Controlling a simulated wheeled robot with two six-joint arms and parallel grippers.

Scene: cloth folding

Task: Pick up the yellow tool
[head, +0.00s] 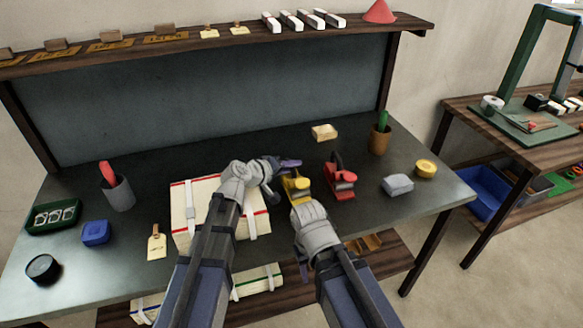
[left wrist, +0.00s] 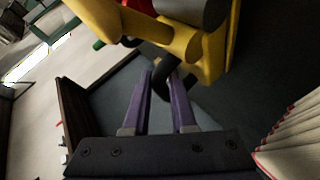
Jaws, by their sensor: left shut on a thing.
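The yellow tool (head: 297,188) is near the middle of the dark table, between the box and a red tool. My left gripper (head: 289,164) has purple fingers and reaches it from the upper left. In the left wrist view the yellow tool (left wrist: 213,52) fills the upper part, and the purple fingers (left wrist: 161,85) are closed around a dark part of it. I cannot tell whether the tool touches the table. My right wrist is in front of and below the tool in the head view, and its fingers are hidden.
A cream box with white straps (head: 183,208) stands left of the tool. The red tool (head: 340,180) stands close on the right. Further right are a grey block (head: 397,185), a yellow roll (head: 425,168) and a brown pot (head: 380,140). A shelf (head: 215,40) runs above the back.

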